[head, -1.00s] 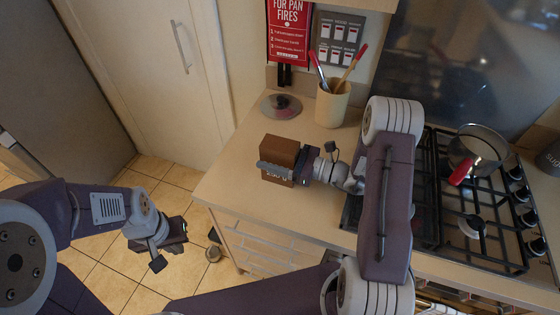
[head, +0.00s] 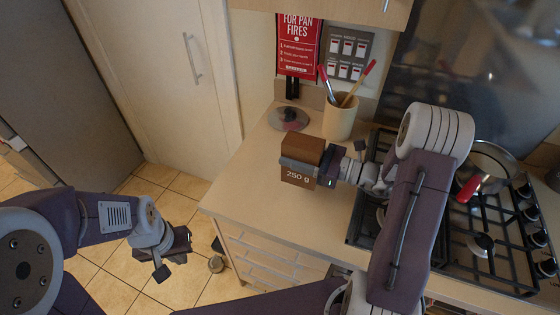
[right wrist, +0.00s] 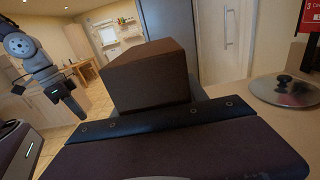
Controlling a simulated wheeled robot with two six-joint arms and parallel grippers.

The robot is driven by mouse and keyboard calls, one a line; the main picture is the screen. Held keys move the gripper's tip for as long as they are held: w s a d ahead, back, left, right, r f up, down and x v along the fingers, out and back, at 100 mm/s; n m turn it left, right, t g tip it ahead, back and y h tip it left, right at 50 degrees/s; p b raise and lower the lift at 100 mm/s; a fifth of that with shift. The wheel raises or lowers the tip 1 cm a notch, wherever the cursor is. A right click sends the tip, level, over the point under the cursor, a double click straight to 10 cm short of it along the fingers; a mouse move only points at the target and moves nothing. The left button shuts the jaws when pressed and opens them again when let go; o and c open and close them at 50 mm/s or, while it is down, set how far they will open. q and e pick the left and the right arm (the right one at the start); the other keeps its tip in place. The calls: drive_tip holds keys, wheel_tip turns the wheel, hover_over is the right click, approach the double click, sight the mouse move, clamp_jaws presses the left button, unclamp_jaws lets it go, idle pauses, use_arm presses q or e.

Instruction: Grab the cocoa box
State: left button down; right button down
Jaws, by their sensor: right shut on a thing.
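The cocoa box (head: 297,177) is a brown block marked "250 g", over the left part of the counter in the head view. My right gripper (head: 302,165) reaches it from the right and is shut on it, with a grey finger across its near side. The head view does not clearly show whether the box is clear of the counter. In the right wrist view the box (right wrist: 148,80) stands out beyond the gripper's dark edge. My left gripper (head: 180,250) is low at the left over the tiled floor, away from the box; its fingers are too unclear to judge.
A glass lid (head: 288,119) and a utensil pot (head: 339,120) stand behind the box. A gas hob (head: 455,235) with a saucepan (head: 490,165) is at the right. The counter (head: 255,200) is bare in front and left of the box.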

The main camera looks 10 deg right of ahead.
sight(324, 147)
drive_tip(key=s+d+r, duration=0.1)
drive_tip(key=d, duration=0.1)
drive_tip(key=s+d+r, duration=0.1)
drive_tip(key=d+r, duration=0.1)
drive_tip(key=s+d+r, duration=0.1)
drive_tip(key=d, duration=0.1)
drive_tip(key=shift+s+d+r, duration=0.1)
drive_tip(key=shift+d+r, duration=0.1)
drive_tip(key=shift+d, duration=0.2)
